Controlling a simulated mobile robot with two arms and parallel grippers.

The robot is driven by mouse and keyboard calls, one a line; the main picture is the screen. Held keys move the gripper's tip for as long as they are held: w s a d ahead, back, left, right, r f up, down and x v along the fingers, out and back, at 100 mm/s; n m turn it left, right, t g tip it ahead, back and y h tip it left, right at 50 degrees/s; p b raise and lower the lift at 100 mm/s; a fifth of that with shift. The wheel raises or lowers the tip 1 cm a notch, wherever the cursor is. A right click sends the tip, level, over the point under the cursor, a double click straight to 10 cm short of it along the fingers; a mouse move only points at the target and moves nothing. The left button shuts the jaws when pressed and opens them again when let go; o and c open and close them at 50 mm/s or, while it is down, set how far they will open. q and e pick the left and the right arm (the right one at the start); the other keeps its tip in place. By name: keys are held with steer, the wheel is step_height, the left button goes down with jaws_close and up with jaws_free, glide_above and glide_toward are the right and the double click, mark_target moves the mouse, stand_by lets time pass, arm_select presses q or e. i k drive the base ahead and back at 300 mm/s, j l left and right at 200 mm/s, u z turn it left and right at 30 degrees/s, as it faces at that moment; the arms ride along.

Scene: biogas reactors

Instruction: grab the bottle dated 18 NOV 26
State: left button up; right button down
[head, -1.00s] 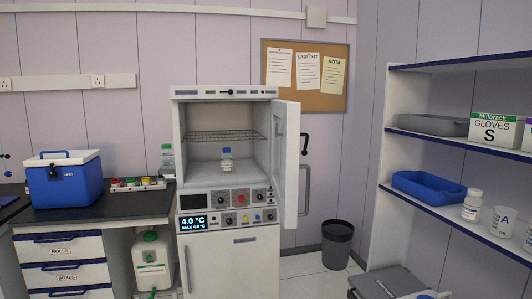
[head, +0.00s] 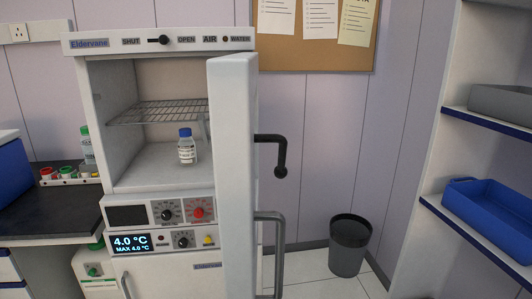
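A small clear bottle with a blue cap and a white label (head: 187,150) stands upright on the floor of the open cabinet's chamber (head: 140,172). The label's print is too small to read, so I cannot tell its date. Another bottle with a green cap (head: 87,145) stands on the counter left of the cabinet, partly hidden by it. Neither of my grippers is in view.
The cabinet door (head: 233,170) stands open toward me, hiding the chamber's right side. A wire shelf (head: 160,111) spans the chamber above the bottle. A dark bin (head: 350,243) stands right of the cabinet, and shelves with a blue tray (head: 490,215) stand farther right.

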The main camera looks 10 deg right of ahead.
mark_target(186, 145)
steer(key=i+l, duration=0.4)
steer(key=i+j, duration=0.1)
steer(key=j, duration=1.05)
steer(key=i+j, duration=0.5)
steer(key=j, duration=0.2)
steer(key=i+j+z, duration=0.1)
steer(key=i+j, duration=0.35)
steer(key=j, duration=0.3)
